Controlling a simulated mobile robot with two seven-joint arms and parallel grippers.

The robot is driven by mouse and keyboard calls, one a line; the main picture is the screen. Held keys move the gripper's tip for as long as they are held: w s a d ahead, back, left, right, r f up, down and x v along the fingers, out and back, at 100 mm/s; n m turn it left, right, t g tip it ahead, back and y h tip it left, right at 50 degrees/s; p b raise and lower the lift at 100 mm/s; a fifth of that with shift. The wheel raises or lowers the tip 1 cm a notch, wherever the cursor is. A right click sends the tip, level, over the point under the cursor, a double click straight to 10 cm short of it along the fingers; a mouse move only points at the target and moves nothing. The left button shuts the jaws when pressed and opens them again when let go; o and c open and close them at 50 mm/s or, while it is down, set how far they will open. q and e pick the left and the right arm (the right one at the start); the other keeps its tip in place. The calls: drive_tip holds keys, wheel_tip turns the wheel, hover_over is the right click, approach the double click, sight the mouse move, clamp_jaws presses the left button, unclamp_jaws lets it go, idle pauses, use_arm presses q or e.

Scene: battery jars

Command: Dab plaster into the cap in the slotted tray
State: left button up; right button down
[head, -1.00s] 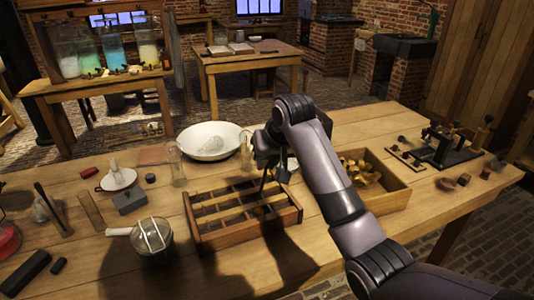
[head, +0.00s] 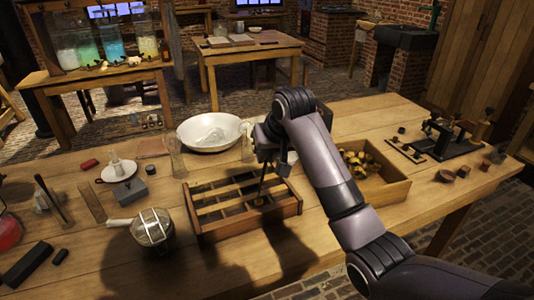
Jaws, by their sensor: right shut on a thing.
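The slotted wooden tray (head: 250,222) stands in the middle of the bench, with several compartments divided by slats. My right gripper (head: 268,158) is above the tray's back right part. It is shut on a thin dark tool (head: 263,183), which points down into the tray. A small brownish round piece, perhaps the cap (head: 259,202), shows in a slot at the tool's lower end. I cannot tell whether the tool touches it, or whether plaster is on the tip. A wide white bowl (head: 188,142) with pale material in it stands behind the tray. My left gripper is out of view.
A wooden box (head: 385,199) with brass-coloured pieces stands right of the tray, partly behind my right arm. A jar with a wire top (head: 152,230) stands to the left. A glass cylinder (head: 176,158) stands near the bowl. A black metal fixture (head: 442,146) is at far right.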

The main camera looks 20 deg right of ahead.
sight(267, 163)
drive_tip(key=shift+f, duration=1.6)
idle(1.2)
drive_tip(key=shift+r, duration=0.15)
idle(0.7)
